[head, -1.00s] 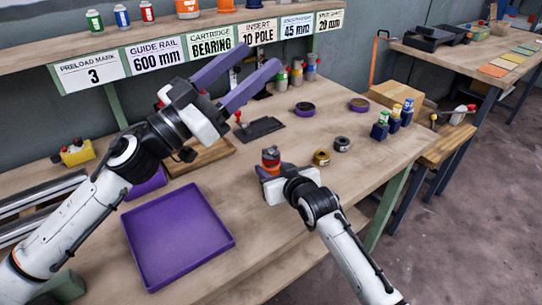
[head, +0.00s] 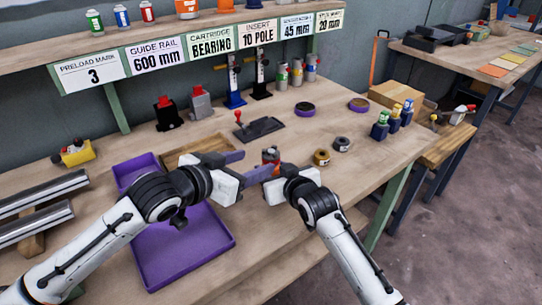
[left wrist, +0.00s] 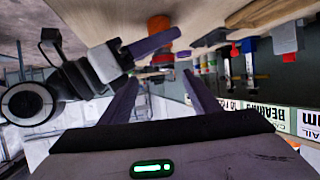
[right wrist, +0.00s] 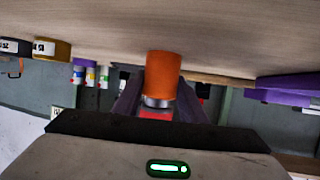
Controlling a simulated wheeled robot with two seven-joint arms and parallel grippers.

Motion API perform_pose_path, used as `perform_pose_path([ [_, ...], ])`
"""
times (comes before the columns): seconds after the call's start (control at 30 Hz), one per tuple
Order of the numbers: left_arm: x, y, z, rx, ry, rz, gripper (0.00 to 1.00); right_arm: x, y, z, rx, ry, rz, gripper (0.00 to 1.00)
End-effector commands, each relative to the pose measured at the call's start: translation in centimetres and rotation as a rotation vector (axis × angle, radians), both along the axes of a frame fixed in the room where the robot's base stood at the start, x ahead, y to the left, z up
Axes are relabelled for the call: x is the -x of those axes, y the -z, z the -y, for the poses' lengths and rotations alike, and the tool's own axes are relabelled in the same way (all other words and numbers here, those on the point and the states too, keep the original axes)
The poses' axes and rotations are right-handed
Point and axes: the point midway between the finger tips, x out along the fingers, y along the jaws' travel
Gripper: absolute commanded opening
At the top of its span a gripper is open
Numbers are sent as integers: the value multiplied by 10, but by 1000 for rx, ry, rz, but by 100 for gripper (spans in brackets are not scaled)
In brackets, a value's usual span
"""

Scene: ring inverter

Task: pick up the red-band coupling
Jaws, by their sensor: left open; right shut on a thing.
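An orange-and-red part (head: 270,155) stands upright in my right gripper (head: 266,170), low over the bench. In the right wrist view it is an orange cylinder (right wrist: 163,72) with a silver ring and a red section between the purple fingers. My left gripper (head: 257,164) is open and empty, just left of that part. The left wrist view shows the part's orange body (left wrist: 158,25) beyond the open fingertips, partly hidden by a right finger. Banded cylinders (head: 297,73) stand at the back of the bench; their bands are too small to tell clearly.
A purple tray (head: 180,255) lies under my left arm, with a wooden tray (head: 205,143) behind it. Dark and brass rings (head: 321,157) lie to the right. A black plate with a red knob (head: 260,129) lies behind.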

Motion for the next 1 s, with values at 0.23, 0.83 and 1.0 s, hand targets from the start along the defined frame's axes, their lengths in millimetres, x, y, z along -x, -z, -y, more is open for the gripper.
perform_pose_path([
  [0.23, -23, 11, 15, 0, -1, 2, 57, 0, 1, 1, 2, 1, -2, 4],
  [0.83, -67, 34, 37, 2, -1, 3, 57, 0, 2, 1, 3, 0, -2, 4],
  [1.0, -67, 34, 37, 1, -1, 3, 57, 0, 2, 1, 3, 0, -2, 4],
])
